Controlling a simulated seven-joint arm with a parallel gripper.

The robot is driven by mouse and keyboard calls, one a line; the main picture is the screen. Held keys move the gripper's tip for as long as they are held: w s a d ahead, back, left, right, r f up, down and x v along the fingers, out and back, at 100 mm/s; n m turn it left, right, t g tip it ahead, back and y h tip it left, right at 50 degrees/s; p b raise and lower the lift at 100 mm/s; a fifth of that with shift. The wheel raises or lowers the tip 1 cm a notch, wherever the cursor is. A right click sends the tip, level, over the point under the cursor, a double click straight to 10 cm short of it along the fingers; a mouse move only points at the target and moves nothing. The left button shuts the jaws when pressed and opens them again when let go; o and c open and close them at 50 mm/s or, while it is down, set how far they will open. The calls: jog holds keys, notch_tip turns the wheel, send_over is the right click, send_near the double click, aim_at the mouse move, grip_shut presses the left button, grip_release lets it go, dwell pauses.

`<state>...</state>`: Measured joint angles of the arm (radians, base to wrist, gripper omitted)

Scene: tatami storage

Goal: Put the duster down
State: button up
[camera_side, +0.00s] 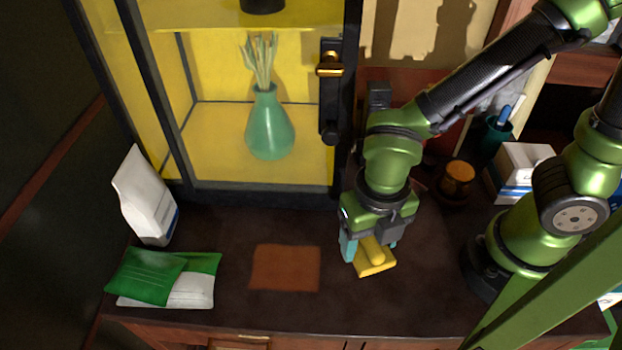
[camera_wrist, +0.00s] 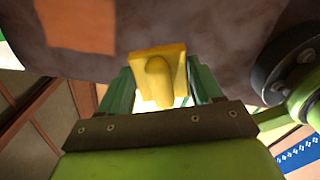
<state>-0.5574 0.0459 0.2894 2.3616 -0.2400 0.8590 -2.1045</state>
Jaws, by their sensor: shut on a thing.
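The duster (camera_side: 375,262) is a yellow block with a rounded yellow grip on top. My gripper (camera_side: 368,246) points down and is shut on the duster's grip, at the right of the orange-brown square patch. In the wrist view the duster (camera_wrist: 158,70) sits between the two green fingers of my gripper (camera_wrist: 160,92). I cannot tell whether the duster's underside touches the dark counter (camera_side: 330,305) or hangs just above it.
The flat orange-brown patch (camera_side: 285,267) lies bare on the counter. Green and white packets (camera_side: 165,278) and a white bag (camera_side: 146,198) are at the left. A glass cabinet with a teal vase (camera_side: 269,125) stands behind. An orange-topped jar (camera_side: 458,178) stands at the right.

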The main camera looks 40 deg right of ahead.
aim_at(364, 264)
notch_tip(364, 264, down, 8)
jog(key=shift+r, duration=0.2)
jog(key=shift+f, duration=0.1)
jog(key=o, duration=0.9)
jog(key=shift+o, duration=0.2)
notch_tip(364, 264, up, 12)
jog(key=shift+r, duration=0.15)
